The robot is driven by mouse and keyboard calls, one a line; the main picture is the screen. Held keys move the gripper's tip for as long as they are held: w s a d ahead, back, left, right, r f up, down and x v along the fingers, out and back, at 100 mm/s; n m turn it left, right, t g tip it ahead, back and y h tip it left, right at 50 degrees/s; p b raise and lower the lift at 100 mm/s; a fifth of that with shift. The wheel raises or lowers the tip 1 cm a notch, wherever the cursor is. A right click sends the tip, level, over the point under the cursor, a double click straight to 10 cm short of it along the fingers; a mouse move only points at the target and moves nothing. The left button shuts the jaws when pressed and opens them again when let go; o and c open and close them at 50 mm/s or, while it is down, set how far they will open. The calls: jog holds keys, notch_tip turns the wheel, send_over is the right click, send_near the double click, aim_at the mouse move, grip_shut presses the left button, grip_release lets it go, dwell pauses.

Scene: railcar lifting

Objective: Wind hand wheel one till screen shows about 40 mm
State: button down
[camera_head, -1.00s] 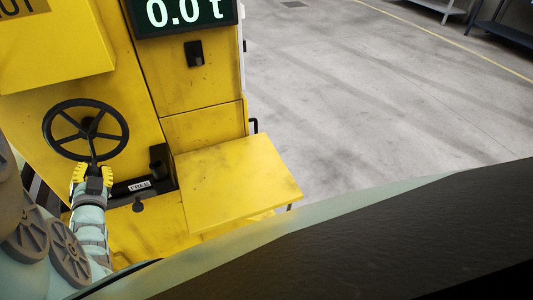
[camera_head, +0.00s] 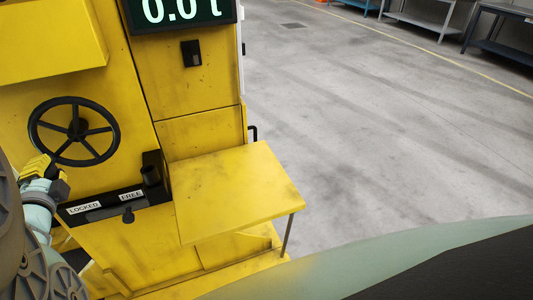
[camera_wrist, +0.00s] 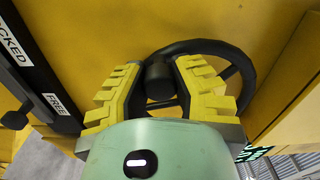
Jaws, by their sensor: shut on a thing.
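The black hand wheel (camera_head: 74,131) is mounted on the front of the yellow machine. My gripper (camera_head: 50,170) is at the wheel's lower left rim in the head view. In the wrist view my gripper's yellow ribbed jaws (camera_wrist: 158,78) are shut on the wheel's black handle (camera_wrist: 160,84), one on each side. The wheel's rim (camera_wrist: 245,72) curves behind them. The screen (camera_head: 182,12) shows a green-white "0.0 t", with its top cut off by the picture edge. No mm reading is in view. I cannot tell whether this wheel is number one.
Below the wheel is a black slotted plate (camera_head: 103,205) labelled LOCKED and FREE, with a black knob (camera_head: 128,216). A yellow shelf (camera_head: 235,190) juts out at right. Open grey floor (camera_head: 370,130) lies to the right. Metal benches (camera_head: 500,32) stand at the back.

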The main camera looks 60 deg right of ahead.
jog(key=shift+w+a+r+m, duration=0.1)
jog(key=shift+a+r+m, duration=0.05)
jog(key=shift+r+m, duration=0.15)
dwell(0.4)
jog(key=c, duration=0.7)
grip_release()
jog(key=shift+c, duration=0.2)
jog(key=v, duration=1.2)
jog(key=shift+w, duration=0.1)
